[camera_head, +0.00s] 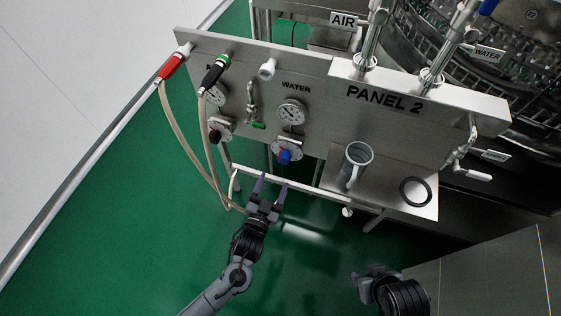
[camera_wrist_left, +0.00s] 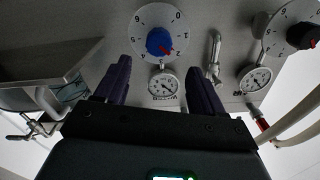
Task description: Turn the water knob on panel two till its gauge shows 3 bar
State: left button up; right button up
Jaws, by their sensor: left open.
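The grey panel labelled PANEL 2 (camera_head: 415,120) carries a blue water knob (camera_head: 284,156) on a round numbered dial, below the WATER gauge (camera_head: 291,111). The left wrist view shows it upside down, with the blue knob (camera_wrist_left: 159,41) and its red pointer above the water gauge (camera_wrist_left: 163,87). The gauge needle is too small to read surely. My left gripper (camera_head: 271,186) is open and empty, just below the knob and apart from it. Its two purple fingers (camera_wrist_left: 159,75) show either side of the gauge. My right gripper (camera_head: 376,273) is low, away from the panel; its jaws are unclear.
A second gauge and dark knob (camera_head: 215,136) sit left of the water knob. Hoses (camera_head: 183,140) hang at the panel's left, close to my left gripper. A metal mug (camera_head: 356,163) and a black ring (camera_head: 415,191) are on the shelf at right. Green floor below is clear.

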aim_at(283, 161)
pick_arm(q)
jog(key=b+x, duration=0.2)
jog(key=x, duration=0.7)
jog(key=shift+d+f+b, duration=0.1)
jog(key=shift+b, duration=0.3)
jog(key=shift+s, duration=0.1)
jog(key=c, duration=1.1)
jog(key=shift+o, duration=0.2)
